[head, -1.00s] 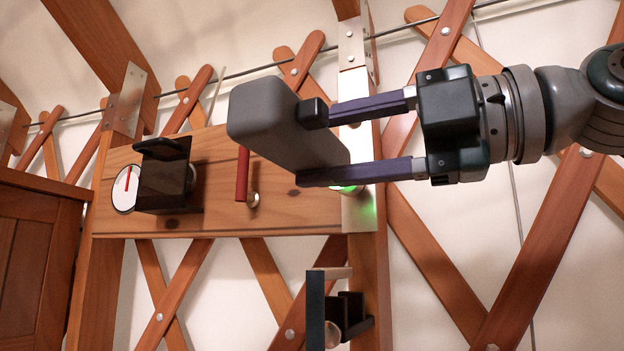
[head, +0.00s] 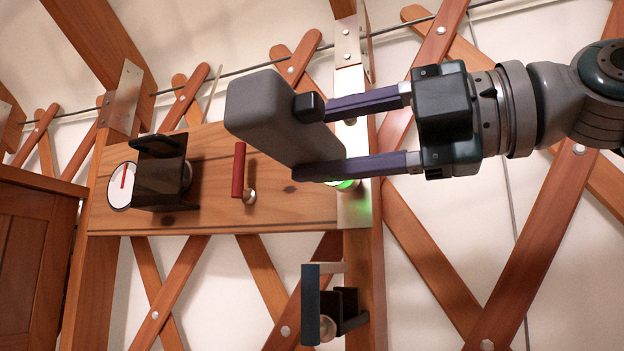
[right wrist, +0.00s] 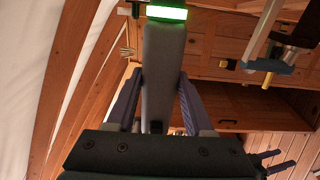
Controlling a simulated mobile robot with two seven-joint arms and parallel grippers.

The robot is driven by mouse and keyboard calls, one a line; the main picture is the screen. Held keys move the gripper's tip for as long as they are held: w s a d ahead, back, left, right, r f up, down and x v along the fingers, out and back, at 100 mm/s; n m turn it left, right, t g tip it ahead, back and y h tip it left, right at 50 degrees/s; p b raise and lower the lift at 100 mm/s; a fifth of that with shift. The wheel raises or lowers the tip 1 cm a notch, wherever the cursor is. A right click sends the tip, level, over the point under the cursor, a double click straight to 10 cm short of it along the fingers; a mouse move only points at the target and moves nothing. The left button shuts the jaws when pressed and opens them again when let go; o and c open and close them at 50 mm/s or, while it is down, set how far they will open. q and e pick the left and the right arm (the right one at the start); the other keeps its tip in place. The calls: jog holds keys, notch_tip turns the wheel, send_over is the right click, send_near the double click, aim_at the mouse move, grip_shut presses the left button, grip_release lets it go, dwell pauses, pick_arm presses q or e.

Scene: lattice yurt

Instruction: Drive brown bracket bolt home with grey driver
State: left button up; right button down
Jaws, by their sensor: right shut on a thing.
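The grey driver (head: 265,115) is a thick grey body held between the two fingers of my right gripper (head: 312,138). It hangs in front of the wooden board, and its far end is hidden from the head view. A green light glows at its lower end by the metal plate. The right wrist view shows the driver (right wrist: 164,75) between the fingers, with a lit green band at its far end. A dark brown bracket (head: 160,180) sits on the board to the left, apart from the driver. I cannot make out its bolt.
A white dial with a red pointer (head: 122,187) is left of the bracket. A red lever (head: 238,170) lies between bracket and driver. A second dark bracket with a blue-grey plate (head: 312,305) juts from the post below. A wooden cabinet (head: 30,265) stands at left.

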aim_at(339, 151)
dwell(0.8)
jog(key=shift+r, duration=0.1)
dwell(0.3)
jog(key=shift+w+d+b, duration=0.15)
jog(key=shift+w+b, duration=0.15)
jog(key=shift+b, duration=0.4)
jog(key=shift+w+d, duration=0.15)
jog(key=shift+w, duration=0.1)
dwell(0.7)
jog(key=shift+w+d+b, duration=0.2)
jog(key=shift+w+b, duration=0.15)
jog(key=shift+b, duration=0.25)
jog(key=shift+w, duration=0.2)
dwell(0.9)
jog(key=shift+w+d+b, duration=0.25)
jog(key=shift+b, duration=0.15)
dwell(0.7)
